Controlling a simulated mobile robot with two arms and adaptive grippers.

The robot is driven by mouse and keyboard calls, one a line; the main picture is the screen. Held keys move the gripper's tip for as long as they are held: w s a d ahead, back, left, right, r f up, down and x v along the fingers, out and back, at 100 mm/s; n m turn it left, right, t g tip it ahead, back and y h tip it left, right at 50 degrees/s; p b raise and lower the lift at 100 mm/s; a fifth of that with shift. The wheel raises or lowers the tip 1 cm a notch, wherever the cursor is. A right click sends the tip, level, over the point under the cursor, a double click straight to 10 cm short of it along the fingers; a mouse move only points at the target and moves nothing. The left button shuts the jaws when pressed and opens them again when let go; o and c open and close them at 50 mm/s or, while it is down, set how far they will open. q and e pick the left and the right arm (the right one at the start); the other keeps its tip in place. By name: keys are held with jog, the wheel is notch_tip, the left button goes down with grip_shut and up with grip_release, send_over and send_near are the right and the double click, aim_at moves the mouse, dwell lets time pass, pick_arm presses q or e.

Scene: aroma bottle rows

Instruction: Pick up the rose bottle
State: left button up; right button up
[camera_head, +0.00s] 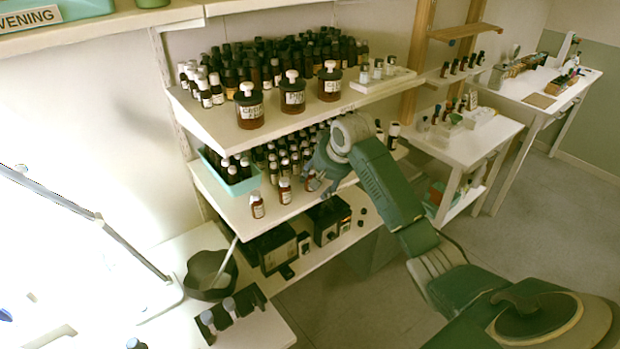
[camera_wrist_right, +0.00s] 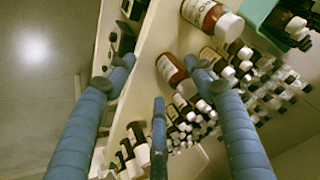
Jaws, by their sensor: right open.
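Several small amber bottles with white caps stand on the middle shelf (camera_head: 230,207). Three stand apart near its front edge: a left one (camera_head: 257,206), a middle one (camera_head: 285,191) and a right one (camera_head: 311,182). Their labels are too small to read, so I cannot tell which is the rose bottle. My right gripper (camera_head: 322,178) is open at the front edge, beside the right bottle. In the right wrist view, its blue fingers (camera_wrist_right: 160,78) spread apart, with a labelled amber bottle (camera_wrist_right: 170,68) near the right fingertip; another bottle (camera_wrist_right: 205,14) is above. My left gripper is not in view.
The upper shelf (camera_head: 215,118) overhangs with large labelled jars (camera_head: 292,95) and many bottles. A teal tray (camera_head: 232,182) of bottles sits at the middle shelf's left. Rows of bottles stand behind. Floor (camera_head: 360,305) is open in front.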

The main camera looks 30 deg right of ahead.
aim_at(313, 173)
jog(key=w, duration=0.2)
jog(key=w+p, duration=0.1)
jog(key=shift+w+d, duration=0.3)
jog(key=shift+w, duration=0.05)
jog(key=shift+w+f+p, duration=0.1)
jog(key=shift+w+p, duration=0.15)
jog(key=shift+p, duration=0.2)
jog(key=shift+w+f, duration=0.15)
jog(key=shift+f, duration=0.3)
jog(key=c, duration=1.2)
